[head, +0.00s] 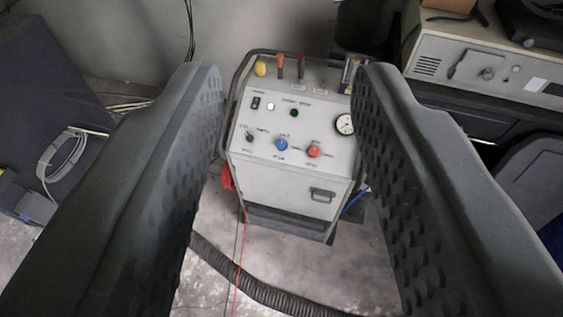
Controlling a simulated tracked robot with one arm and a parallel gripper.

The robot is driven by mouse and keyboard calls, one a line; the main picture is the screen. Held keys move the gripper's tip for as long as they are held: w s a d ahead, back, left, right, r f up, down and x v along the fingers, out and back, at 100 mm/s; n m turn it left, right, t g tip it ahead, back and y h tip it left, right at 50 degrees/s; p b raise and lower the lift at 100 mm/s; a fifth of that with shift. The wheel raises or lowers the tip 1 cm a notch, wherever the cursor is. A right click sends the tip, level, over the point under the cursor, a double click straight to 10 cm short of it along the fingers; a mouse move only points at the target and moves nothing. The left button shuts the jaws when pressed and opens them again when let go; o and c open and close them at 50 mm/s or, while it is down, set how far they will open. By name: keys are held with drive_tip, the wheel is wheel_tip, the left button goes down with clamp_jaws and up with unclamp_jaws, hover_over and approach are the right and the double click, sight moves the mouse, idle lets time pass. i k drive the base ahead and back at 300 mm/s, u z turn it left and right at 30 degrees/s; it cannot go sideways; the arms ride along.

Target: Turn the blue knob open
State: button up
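The blue knob (281,145) sits on the sloped front panel of a grey control cabinet (285,183), near the middle of the view. A red knob (314,151) is just to its right, and a small dark switch (250,137) is to its left. My gripper (282,95) is open and empty. Its two dark, dimpled fingers stand in the foreground at left and right, with the cabinet visible between them. The cabinet is some distance beyond the fingers, and nothing touches the blue knob. The knob's exact angle is too small to tell.
A round gauge (344,124) is on the panel's right, partly by the right finger. A drawer handle (322,194) is below. A corrugated hose (262,290) and thin red cable cross the floor in front. A beige bench unit (480,68) stands at the upper right.

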sight(282, 144)
drive_tip(key=z, duration=0.2)
drive_tip(key=i, duration=1.15)
drive_tip(key=u, duration=0.3)
